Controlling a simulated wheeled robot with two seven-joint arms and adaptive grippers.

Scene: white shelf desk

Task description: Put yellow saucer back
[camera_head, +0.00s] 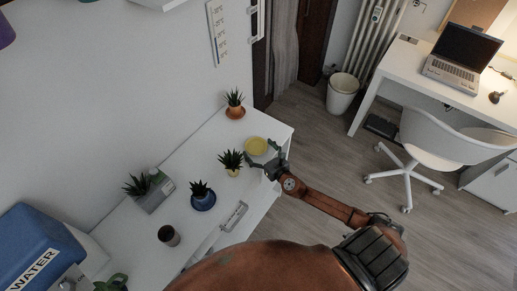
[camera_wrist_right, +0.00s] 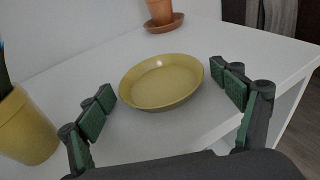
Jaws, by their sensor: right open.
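The yellow saucer (camera_head: 256,145) lies on the white shelf desk, near its right edge. It also shows in the right wrist view (camera_wrist_right: 161,84), flat and empty. My right gripper (camera_head: 263,160) is open at the near side of the saucer. In the right wrist view its green-padded fingers (camera_wrist_right: 166,95) are spread to either side of the saucer, apart from it. A plant in a yellow pot (camera_head: 232,163) stands just left of the gripper, and the pot (camera_wrist_right: 26,128) shows at the left of the wrist view. My left gripper is not in view.
A plant in a terracotta pot on a saucer (camera_head: 235,106) stands at the far end of the desk (camera_head: 187,158). A plant in a blue pot (camera_head: 202,197), a dark cup (camera_head: 169,236) and a blue water box (camera_head: 40,250) stand nearer. A white chair (camera_head: 440,135) is right.

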